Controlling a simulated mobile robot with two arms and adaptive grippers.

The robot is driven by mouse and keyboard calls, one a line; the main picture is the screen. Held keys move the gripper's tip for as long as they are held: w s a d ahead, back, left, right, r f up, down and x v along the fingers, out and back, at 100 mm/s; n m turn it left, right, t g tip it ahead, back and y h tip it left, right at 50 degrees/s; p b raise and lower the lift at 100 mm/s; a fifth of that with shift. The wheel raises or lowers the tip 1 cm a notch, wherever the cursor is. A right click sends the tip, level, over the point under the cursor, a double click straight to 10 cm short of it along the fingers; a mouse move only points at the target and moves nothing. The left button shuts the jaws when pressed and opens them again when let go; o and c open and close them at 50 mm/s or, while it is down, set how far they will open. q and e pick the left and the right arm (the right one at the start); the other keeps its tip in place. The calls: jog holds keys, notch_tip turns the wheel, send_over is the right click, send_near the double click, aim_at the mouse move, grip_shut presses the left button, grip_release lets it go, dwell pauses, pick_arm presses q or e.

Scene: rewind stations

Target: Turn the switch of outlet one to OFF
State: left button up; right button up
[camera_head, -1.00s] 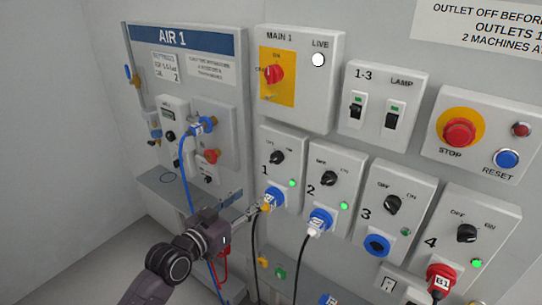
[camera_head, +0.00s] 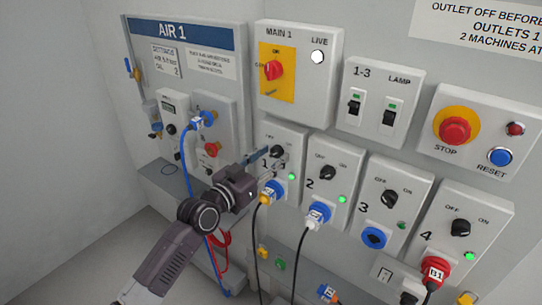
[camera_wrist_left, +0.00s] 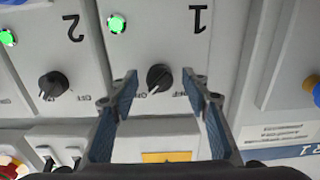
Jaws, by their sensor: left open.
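The outlet one box (camera_head: 291,138) is on the wall, with its green light (camera_head: 291,176) lit. Its black switch (camera_head: 277,151) is partly hidden by my gripper in the head view. In the left wrist view, where the panel appears upside down, the switch (camera_wrist_left: 159,77) shows clearly, its pointer toward the ON side. My left gripper (camera_head: 268,160) is open in front of it. In the wrist view the fingers (camera_wrist_left: 160,84) are spread on either side of the switch, with gaps; I cannot tell the depth. My right gripper is not in view.
A blue plug (camera_head: 273,191) sits below switch one. Outlet two's switch (camera_head: 326,173) is to its right, with outlets three and four beyond. The AIR 1 panel (camera_head: 188,35) with a blue hose (camera_head: 184,160) is to the left. The main switch (camera_head: 273,70) is above.

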pick_arm(q)
jog(key=c, duration=1.2)
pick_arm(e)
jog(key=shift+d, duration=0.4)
pick_arm(q)
jog(key=shift+o, duration=0.2)
jog(key=n, duration=0.4)
jog(key=shift+n, duration=0.3)
jog(key=n+p, duration=0.1)
jog(key=n, duration=0.3)
jog(key=shift+d+n, duration=0.1)
jog(key=shift+n, duration=0.2)
jog(key=n+p, duration=0.1)
jog(key=n, duration=0.4)
jog(key=shift+r+p, duration=0.1)
jog(key=shift+p, duration=0.3)
jog(key=n+p, duration=0.1)
jog(key=n, duration=0.2)
jog(key=shift+n, duration=0.4)
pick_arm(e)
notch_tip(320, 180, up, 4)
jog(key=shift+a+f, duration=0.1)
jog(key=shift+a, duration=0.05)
